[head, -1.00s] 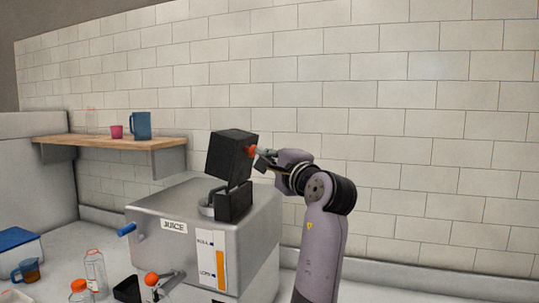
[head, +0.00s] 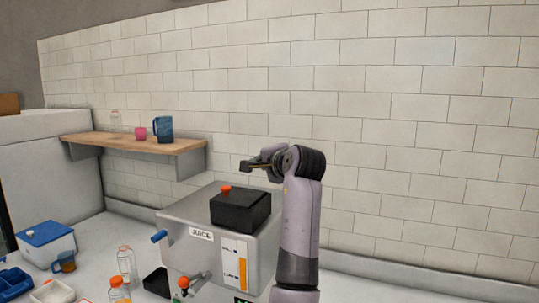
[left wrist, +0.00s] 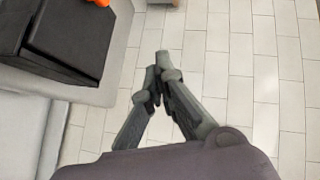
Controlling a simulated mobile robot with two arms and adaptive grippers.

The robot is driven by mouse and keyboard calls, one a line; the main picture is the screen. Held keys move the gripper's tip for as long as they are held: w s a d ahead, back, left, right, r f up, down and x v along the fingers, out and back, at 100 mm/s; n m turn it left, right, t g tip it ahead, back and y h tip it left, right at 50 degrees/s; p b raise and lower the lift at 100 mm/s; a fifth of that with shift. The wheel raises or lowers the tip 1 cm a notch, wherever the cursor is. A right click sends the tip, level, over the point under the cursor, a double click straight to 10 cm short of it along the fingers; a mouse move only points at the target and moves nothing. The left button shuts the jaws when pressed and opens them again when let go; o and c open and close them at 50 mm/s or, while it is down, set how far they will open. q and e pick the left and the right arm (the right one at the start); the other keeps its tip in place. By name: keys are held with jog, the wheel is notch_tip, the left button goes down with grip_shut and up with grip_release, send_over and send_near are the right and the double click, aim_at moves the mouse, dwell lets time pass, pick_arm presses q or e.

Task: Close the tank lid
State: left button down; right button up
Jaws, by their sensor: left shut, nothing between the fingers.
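The tank lid (head: 240,211) is black with an orange knob (head: 226,189) on top. It lies level on the top of the steel juicer (head: 190,261), looking shut. My left gripper (head: 250,166) is above and behind the lid, apart from it, shut and empty. In the left wrist view, the closed fingers (left wrist: 157,66) point over bare wall tiles. There the black lid (left wrist: 72,35) is at the upper left, its orange knob (left wrist: 98,2) cut by the top edge. My right gripper is not in view.
A wooden shelf (head: 130,143) on the wall holds a blue jug (head: 163,130), a pink cup (head: 140,134) and a clear bottle. Bottles, a blue-lidded box (head: 45,248) and an amber cup (head: 64,262) stand on the counter. Open air surrounds the gripper before the tiled wall.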

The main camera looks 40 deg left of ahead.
pick_arm(q)
jog(key=a, duration=0.2)
jog(key=p, duration=0.3)
send_over(226, 187)
jog(key=d, duration=0.3)
jog(key=shift+w+f, duration=0.15)
jog(key=shift+f, duration=0.4)
jog(key=shift+w+f, duration=0.15)
jog(key=shift+f, duration=0.35)
jog(key=shift+s+a+f+p, duration=0.15)
jog(key=shift+a+f+p, duration=0.05)
jog(key=shift+a+f, duration=0.3)
jog(key=shift+s+a+f+p, duration=0.15)
jog(key=shift+a+f, duration=0.25)
jog(key=shift+a, duration=0.15)
jog(key=shift+s+a+f+n+h+p, duration=0.1)
jog(key=shift+a+f+n+h+p, duration=0.3)
jog(key=shift+f+h, duration=0.15)
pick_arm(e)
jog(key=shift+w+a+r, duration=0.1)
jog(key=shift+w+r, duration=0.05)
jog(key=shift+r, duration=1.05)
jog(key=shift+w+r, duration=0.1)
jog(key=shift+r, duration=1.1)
pick_arm(q)
jog(key=shift+f, duration=0.15)
